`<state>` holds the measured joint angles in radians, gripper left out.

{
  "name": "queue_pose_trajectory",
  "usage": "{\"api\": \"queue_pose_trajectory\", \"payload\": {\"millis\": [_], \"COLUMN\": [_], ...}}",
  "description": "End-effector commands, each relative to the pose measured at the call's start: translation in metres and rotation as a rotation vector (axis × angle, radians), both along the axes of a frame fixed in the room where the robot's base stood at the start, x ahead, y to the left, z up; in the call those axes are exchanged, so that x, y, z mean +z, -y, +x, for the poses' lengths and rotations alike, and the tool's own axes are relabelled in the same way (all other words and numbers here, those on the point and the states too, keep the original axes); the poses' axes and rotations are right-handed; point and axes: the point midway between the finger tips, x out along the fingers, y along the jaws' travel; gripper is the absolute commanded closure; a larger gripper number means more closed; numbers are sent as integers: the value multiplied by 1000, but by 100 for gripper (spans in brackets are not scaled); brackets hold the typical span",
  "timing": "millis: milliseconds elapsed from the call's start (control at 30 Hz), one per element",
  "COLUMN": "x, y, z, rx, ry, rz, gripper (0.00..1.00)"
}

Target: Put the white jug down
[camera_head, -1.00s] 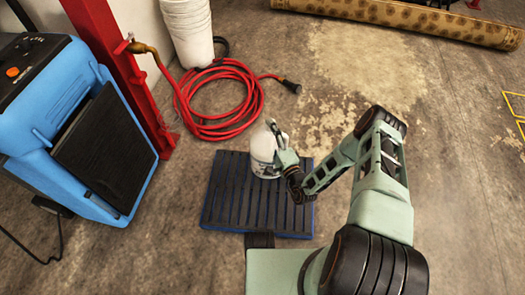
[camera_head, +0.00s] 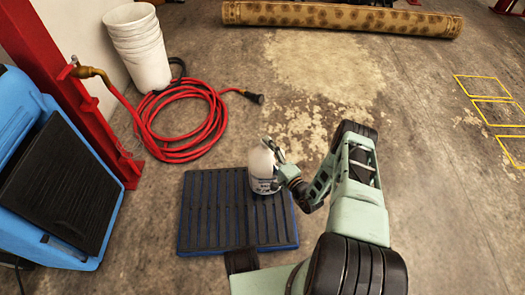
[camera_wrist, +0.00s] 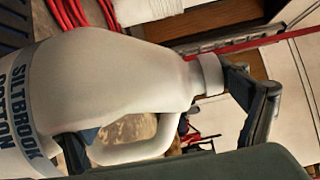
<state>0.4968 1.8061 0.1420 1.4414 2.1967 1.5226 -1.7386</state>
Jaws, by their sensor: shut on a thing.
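The white jug (camera_head: 262,170) has dark lettering on its side, and in the wrist view the jug (camera_wrist: 110,75) fills the left and middle of the picture, with its handle and neck in front of me. My gripper (camera_head: 279,158) is shut on the jug near its handle and neck; one dark finger (camera_wrist: 250,95) shows beside the neck. In the head view the jug is upright over the right part of a blue and black slatted pallet (camera_head: 215,215). I cannot tell whether its base touches the slats.
A coiled red hose (camera_head: 150,128) lies behind the pallet, near stacked white buckets (camera_head: 138,48). A blue machine (camera_head: 75,200) and a red post (camera_head: 70,100) stand at left. A rolled rug (camera_head: 340,18) lies at the back. Yellow floor outlines (camera_head: 490,112) are at right, with bare floor between.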

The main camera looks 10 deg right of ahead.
Motion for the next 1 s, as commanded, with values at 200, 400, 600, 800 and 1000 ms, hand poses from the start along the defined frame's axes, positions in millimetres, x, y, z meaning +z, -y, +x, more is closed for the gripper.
{"api": "queue_pose_trajectory", "payload": {"millis": [200, 400, 600, 800, 1000], "x": [-28, -28, -30, -34, -33], "y": [1, 1, 1, 0, 0], "z": [1, 1, 1, 0, 0], "rx": [-1, -2, -1, 0, 0], "ry": [7, 8, 8, -1, -1], "rz": [2, 2, 2, 0, 0], "gripper": [68, 68, 68, 0, 0]}}
